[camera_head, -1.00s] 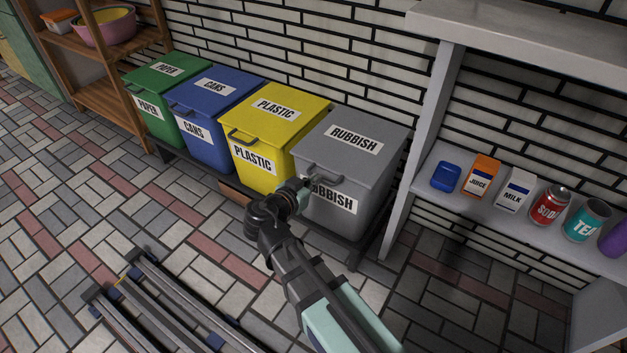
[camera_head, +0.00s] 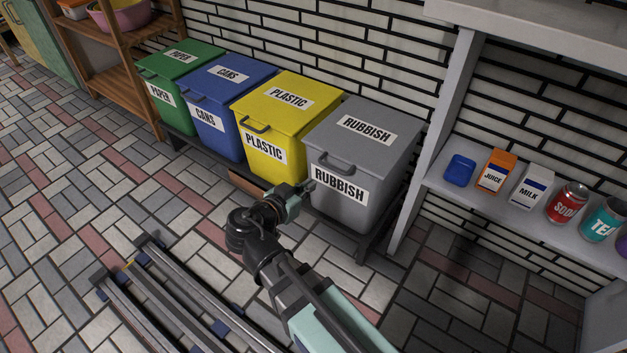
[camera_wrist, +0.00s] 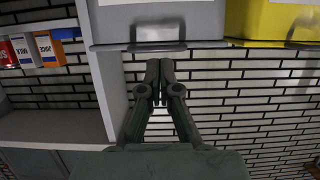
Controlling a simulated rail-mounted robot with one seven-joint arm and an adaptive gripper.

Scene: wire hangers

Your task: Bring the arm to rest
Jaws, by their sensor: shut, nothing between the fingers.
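My arm reaches up from the lower right in the head view and ends at my gripper (camera_head: 306,187). The gripper is just in front of the grey rubbish bin (camera_head: 372,150), near the left edge of its front label. In the wrist view my gripper (camera_wrist: 160,75) has its two fingers together, with nothing between them. There it points toward the underside of the grey bin's handle (camera_wrist: 157,38). Whether the gripper touches the bin cannot be told.
A yellow plastic bin (camera_head: 262,127), blue cans bin (camera_head: 222,122) and green paper bin (camera_head: 172,97) stand left of the grey bin. A shelf (camera_head: 440,172) at right holds cartons and cans. My rails lie at lower left. Floor (camera_head: 90,200) at left is clear.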

